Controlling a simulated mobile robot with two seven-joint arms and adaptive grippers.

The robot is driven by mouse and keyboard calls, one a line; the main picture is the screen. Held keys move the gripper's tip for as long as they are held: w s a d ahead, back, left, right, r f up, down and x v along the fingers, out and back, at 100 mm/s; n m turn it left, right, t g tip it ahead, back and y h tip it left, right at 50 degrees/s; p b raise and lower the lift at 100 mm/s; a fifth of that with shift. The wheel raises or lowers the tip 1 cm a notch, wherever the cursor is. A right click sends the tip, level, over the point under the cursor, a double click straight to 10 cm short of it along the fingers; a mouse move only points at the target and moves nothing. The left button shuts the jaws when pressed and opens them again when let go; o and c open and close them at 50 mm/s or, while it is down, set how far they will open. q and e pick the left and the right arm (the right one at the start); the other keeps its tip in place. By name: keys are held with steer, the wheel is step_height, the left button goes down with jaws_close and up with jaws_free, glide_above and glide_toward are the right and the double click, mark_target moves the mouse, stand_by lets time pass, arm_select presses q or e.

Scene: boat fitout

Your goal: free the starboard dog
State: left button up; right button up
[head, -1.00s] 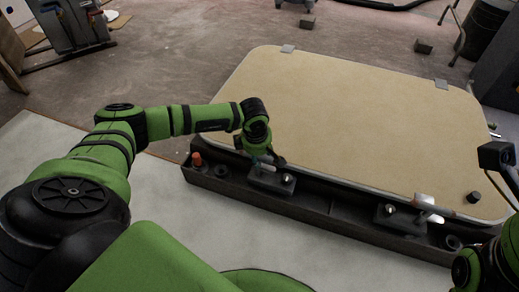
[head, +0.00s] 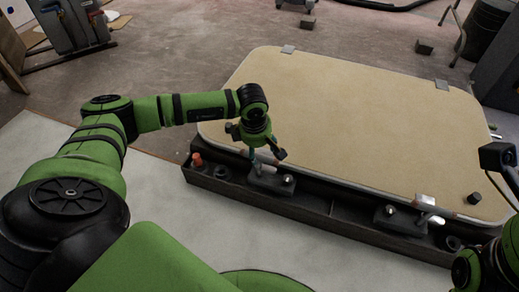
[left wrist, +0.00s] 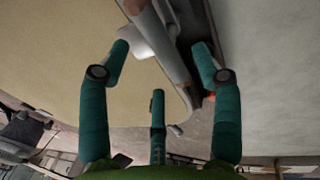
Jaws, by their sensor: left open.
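A pale hatch panel (head: 350,120) lies on a dark frame (head: 320,212) with two dogs along its near edge. The left dog (head: 268,184) has a dark base, a silver knob and a pale handle with a reddish part. The right dog (head: 399,218) has a similar base and a white handle (head: 426,203) over the panel edge. The views do not mark which is starboard. My left gripper (head: 260,153) is open just above the left dog's handle. In the left wrist view, its teal fingers (left wrist: 157,75) are spread, with the white handle (left wrist: 147,38) beyond them. My right gripper is only partly seen at the right edge.
An orange peg (head: 197,160) stands at the frame's left end. A black knob (head: 474,198) sits on the panel's right corner.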

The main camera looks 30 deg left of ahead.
arm_select(q)
step_height(320, 180, up, 7)
steer(key=s, duration=0.1)
steer(key=shift+s, duration=0.2)
steer(key=shift+d+f, duration=0.15)
